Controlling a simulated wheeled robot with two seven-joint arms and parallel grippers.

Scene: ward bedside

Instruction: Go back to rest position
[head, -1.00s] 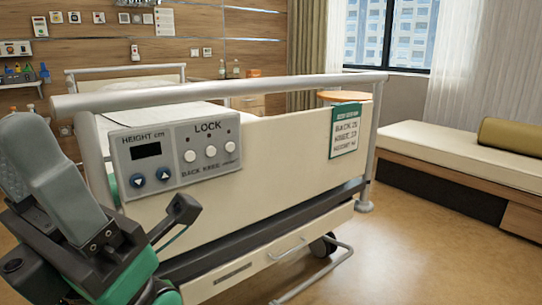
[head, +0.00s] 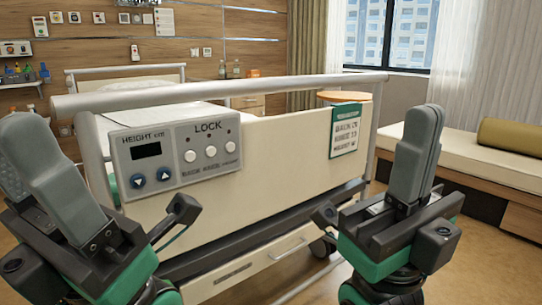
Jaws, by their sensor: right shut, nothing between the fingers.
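My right gripper (head: 422,125) is in the lower right of the head view, in front of the right end of the bed's footboard. Its grey fingers point up and are closed together with nothing between them. My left gripper (head: 22,130) is at the left edge, beside the bed's control panel (head: 175,153). Its fingers point up and tilt left. I see no object at its fingertips, but the angle does not show whether the fingers meet. Both grippers are in the air, in front of the bed.
The bed footboard (head: 270,160) with its grey top rail (head: 220,88) stands close ahead. A green-edged sign (head: 345,131) hangs on it. A bench with a cushion (head: 510,138) stands at the right.

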